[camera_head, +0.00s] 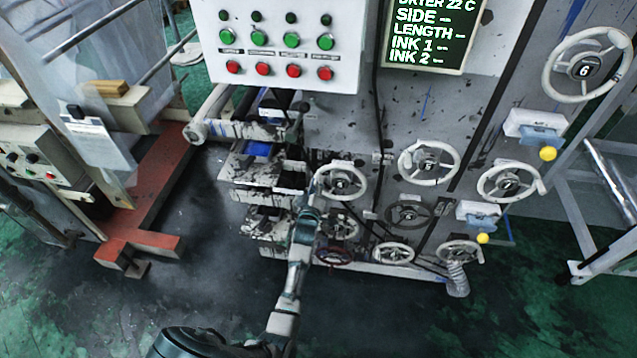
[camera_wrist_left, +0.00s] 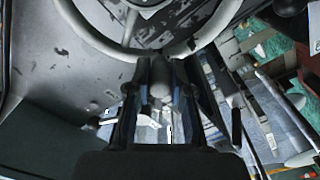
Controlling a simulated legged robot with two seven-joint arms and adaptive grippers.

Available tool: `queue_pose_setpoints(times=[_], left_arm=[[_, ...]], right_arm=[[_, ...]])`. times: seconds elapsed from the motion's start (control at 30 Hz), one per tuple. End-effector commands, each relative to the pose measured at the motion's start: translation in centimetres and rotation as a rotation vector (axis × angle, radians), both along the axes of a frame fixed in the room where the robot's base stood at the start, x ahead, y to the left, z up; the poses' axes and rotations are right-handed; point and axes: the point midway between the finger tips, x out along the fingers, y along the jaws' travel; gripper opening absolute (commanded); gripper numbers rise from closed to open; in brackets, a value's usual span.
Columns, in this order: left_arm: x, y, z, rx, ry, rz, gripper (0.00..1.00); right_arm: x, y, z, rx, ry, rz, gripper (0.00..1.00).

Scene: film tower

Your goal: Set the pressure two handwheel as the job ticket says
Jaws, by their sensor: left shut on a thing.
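Several pale handwheels are on the grey machine front. My left gripper (camera_head: 309,203) is at the left side of one pale handwheel (camera_head: 342,183) in the upper row; its hub number is too small to read. In the left wrist view, the wheel's rim (camera_wrist_left: 118,48) arcs across the top. The gripper (camera_wrist_left: 160,95) is shut on the wheel's handle (camera_wrist_left: 160,77), which sits between the fingers. I cannot tell which wheel is pressure two. A paper sheet on a clear board (camera_head: 105,145) stands at the left; its writing is unreadable. My right gripper is not in view.
Other wheels are close by: one to the right (camera_head: 429,162), a dark one (camera_head: 409,214) and a red-rimmed one (camera_head: 333,257) below. A button panel (camera_head: 280,55) and a display (camera_head: 428,35) with INK 1 and INK 2 lines hang above. A red frame (camera_head: 150,195) stands left.

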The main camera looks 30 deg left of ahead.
Motion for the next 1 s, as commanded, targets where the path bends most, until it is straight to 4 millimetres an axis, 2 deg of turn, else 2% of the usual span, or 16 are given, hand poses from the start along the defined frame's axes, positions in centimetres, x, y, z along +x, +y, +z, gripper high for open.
queue_pose_setpoints(times=[0.1,0.3,0.33,0.4,0.43,0.77,0.87,1.0], left_arm=[[0.0,0.3,0.1,0.002,-0.001,0.005,0.0],[0.0,0.3,0.1,0.003,-0.002,0.004,0.0],[0.0,0.3,0.1,0.003,-0.002,0.004,0.24],[0.0,0.3,0.1,0.003,-0.002,0.004,0.41],[0.0,0.3,0.1,0.003,-0.002,0.004,0.46],[-0.3,0.0,0.1,0.002,-0.001,0.002,0.46],[-1.3,-0.3,0.0,0.001,0.0,0.003,0.46],[-3.9,-1.0,-0.1,0.0,0.0,0.003,0.46]], right_arm=[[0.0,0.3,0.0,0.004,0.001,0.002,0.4],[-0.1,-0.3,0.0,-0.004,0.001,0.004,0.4],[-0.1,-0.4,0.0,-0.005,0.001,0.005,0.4],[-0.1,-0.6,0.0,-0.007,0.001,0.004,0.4],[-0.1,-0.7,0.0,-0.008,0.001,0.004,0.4],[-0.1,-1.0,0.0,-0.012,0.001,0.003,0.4],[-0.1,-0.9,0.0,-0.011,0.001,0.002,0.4],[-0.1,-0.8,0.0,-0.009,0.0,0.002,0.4]])
